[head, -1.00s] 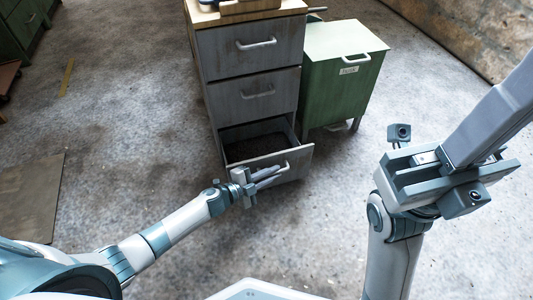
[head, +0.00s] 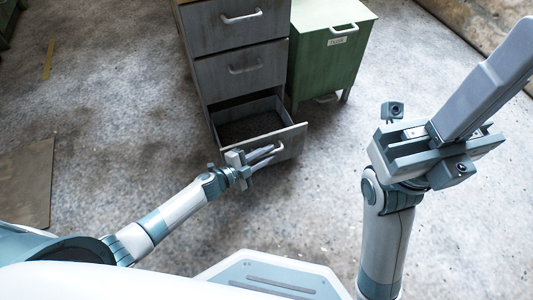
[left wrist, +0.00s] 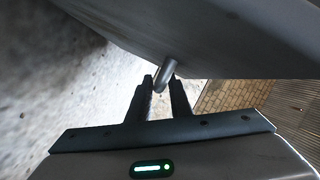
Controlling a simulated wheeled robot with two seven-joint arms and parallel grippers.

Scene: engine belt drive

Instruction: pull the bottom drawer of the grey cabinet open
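The bottom drawer (head: 296,143) of the grey cabinet (head: 201,62) stands open, and its dark inside shows from above. My left gripper (head: 270,154) is at the front of this drawer. In the left wrist view, its two fingers lie close on either side of the drawer handle (left wrist: 166,72), shut on it. The fingers partly hide the handle. My right gripper (head: 480,85) points up on the right, away from the cabinet. Only one broad finger block shows there, so its opening cannot be told.
The middle drawer (head: 225,76) and top drawer (head: 215,34) are closed. A green cabinet (head: 325,65) stands close on the right of the grey one.

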